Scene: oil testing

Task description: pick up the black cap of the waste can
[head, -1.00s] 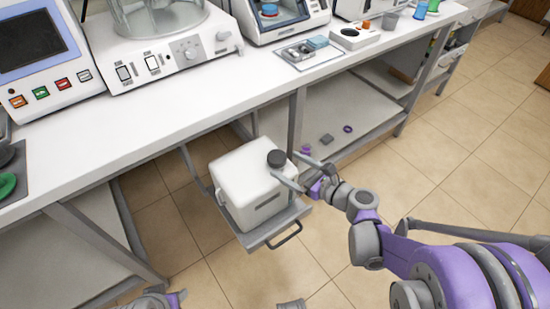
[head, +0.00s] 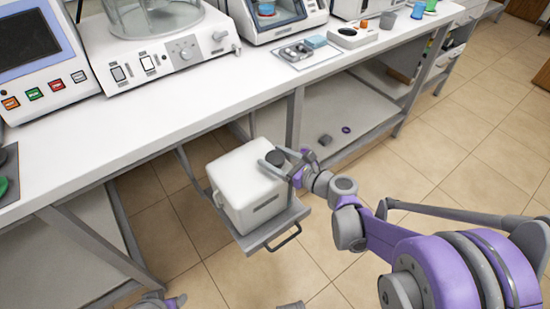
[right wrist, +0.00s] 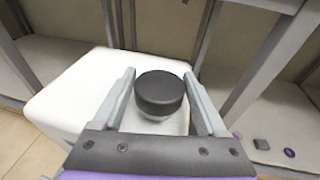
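The white waste can (head: 236,184) stands on a grey pull-out tray (head: 262,236) under the bench. Its black cap (head: 274,159) sits on the can's top, near the right corner. My right gripper (head: 277,158) is at the can's top, with its two fingers around the cap. In the right wrist view the cap (right wrist: 160,92) is between the open fingers (right wrist: 160,95), with a gap visible on each side. The white can (right wrist: 85,85) fills the area behind and to the left there. My left arm shows only as a small piece at the bottom edge; its fingers cannot be made out.
The white bench top (head: 190,105) overhangs behind the can and carries several instruments. A grey bench leg (head: 295,118) stands close behind my right gripper. A purple ring (head: 346,130) and a small dark block (head: 325,140) lie on the lower shelf (head: 350,105). Tiled floor in front is clear.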

